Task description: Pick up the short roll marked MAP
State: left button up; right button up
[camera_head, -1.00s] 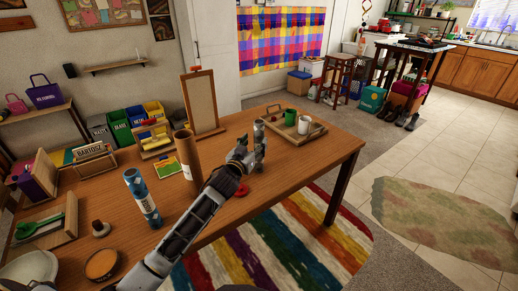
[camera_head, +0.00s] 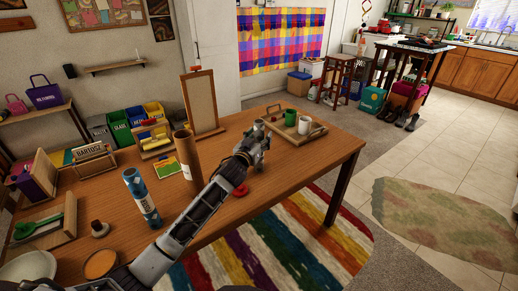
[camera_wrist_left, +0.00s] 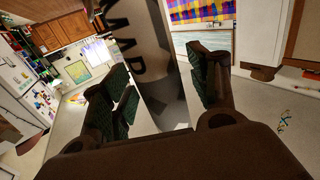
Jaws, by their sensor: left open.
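The short roll marked MAP (camera_wrist_left: 140,45) shows in the left wrist view, pale with dark lettering, between the two fingers of my left gripper (camera_wrist_left: 163,88). The gripper is open, with a finger on either side of the roll; whether either touches it I cannot tell. In the head view my left gripper (camera_head: 258,143) is over the far part of the wooden table, left of the tray, and hides most of the roll there. My right gripper is not in view.
A tray (camera_head: 314,135) with a green mug (camera_head: 290,117) and a white mug (camera_head: 304,126) sits just right of the gripper. A tall brown roll (camera_head: 187,160), a blue patterned roll (camera_head: 140,193) and a red ring-like item (camera_head: 240,190) are on the table (camera_head: 335,152).

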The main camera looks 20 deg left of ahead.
aim_at(259, 121)
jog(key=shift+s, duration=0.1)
pick_arm(q)
grip_shut()
dwell(0.4)
jog(key=shift+r, duration=0.1)
jog(key=shift+r, duration=0.75)
jog(key=shift+r+p, duration=1)
jog(key=shift+r, duration=3.25)
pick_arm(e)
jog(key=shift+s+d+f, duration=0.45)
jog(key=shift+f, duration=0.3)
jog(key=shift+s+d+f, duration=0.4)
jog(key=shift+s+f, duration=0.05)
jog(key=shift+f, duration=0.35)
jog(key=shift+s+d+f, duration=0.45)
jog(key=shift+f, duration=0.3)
